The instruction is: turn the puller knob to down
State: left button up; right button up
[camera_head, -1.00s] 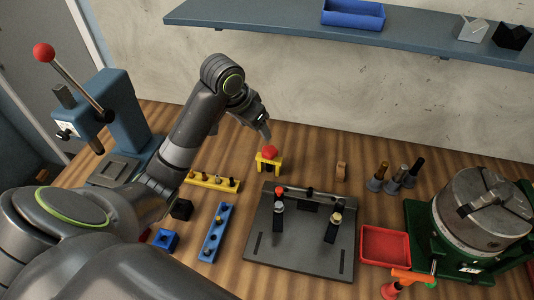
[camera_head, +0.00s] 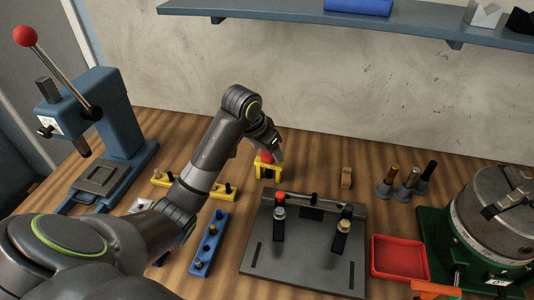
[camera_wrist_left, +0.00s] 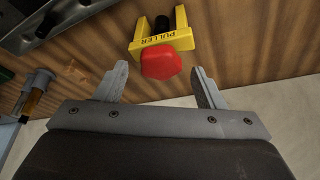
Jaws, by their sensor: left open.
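The puller is a small yellow frame (camera_head: 268,172) with a red knob (camera_head: 266,157) on top, standing on the wooden bench behind the dark fixture plate. In the left wrist view the yellow frame (camera_wrist_left: 163,36) carries the word PULLER, and the red knob (camera_wrist_left: 161,63) faces me. My left gripper (camera_head: 272,150) is at the knob in the head view, partly covering it. In the wrist view its two fingers (camera_wrist_left: 160,88) are open, one on each side of the knob with gaps; I see no contact. My right gripper is not in view.
A dark fixture plate (camera_head: 300,262) with two clamps lies in front of the puller. A yellow rail (camera_head: 162,180) and a blue rail (camera_head: 209,246) lie left. A red tray (camera_head: 398,258), several tool holders and a green-based chuck (camera_head: 497,215) are right. A blue press (camera_head: 108,125) stands far left.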

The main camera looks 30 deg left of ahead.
pick_arm(q)
jog(key=shift+w+f, duration=0.2)
jog(key=shift+f, duration=0.4)
